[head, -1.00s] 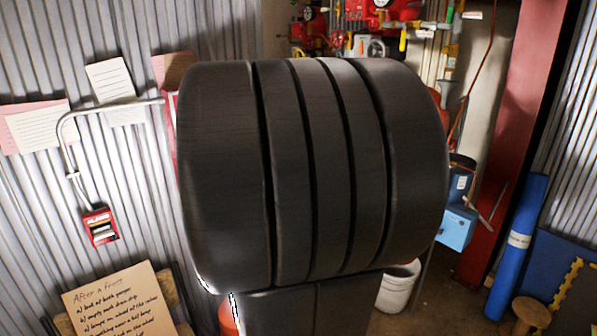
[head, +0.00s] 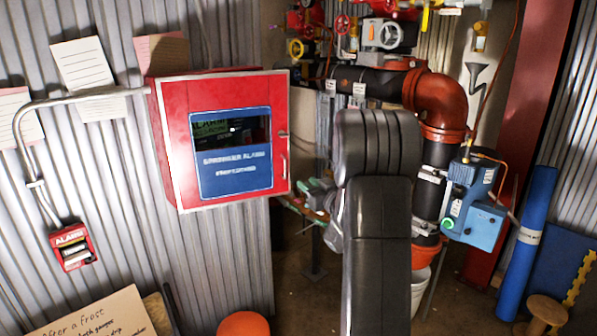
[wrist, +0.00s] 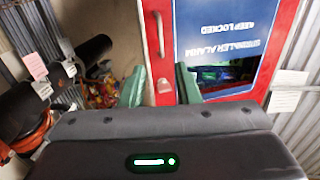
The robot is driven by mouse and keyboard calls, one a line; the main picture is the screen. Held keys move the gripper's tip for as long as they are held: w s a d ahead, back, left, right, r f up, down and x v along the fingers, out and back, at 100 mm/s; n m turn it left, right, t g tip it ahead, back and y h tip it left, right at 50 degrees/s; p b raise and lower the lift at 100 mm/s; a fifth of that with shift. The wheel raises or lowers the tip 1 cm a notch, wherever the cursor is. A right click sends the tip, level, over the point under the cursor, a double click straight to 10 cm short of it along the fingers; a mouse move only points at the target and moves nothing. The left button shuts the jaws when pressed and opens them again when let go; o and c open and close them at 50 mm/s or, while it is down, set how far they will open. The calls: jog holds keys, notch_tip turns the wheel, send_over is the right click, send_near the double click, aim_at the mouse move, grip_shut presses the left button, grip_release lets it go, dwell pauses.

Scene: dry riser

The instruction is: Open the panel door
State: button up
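The panel is a red wall cabinet (head: 172,150) at centre left of the head view. Its red-framed door (head: 280,101) has a dark window and a blue label (head: 235,178), and looks closed. A slim handle (head: 284,158) is on its right side. In the wrist view the panel is upside down, with the handle (wrist: 160,35) at upper middle and a small metal lock plate (wrist: 164,86) below it. My gripper (wrist: 160,87) has its green fingers apart and nothing between them. The lock plate shows between the fingertips; I see no contact.
A large dark pipe with an orange elbow (head: 437,100) and a blue box (head: 473,205) stand right of the panel. A red alarm box (head: 73,247) and a bent grey conduit (head: 85,97) are on the left wall. An orange-topped stool (head: 243,324) is below the panel.

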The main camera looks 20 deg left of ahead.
jog(key=p, duration=0.3)
send_near(288, 170)
jog(key=a, duration=0.2)
jog(key=a+r, duration=0.1)
jog(key=a, duration=0.1)
jog(key=w+a+r, duration=0.1)
jog(key=a, duration=0.1)
jog(key=shift+a+r, duration=0.1)
jog(key=shift+a, duration=0.05)
jog(key=shift+c, duration=0.4)
grip_shut()
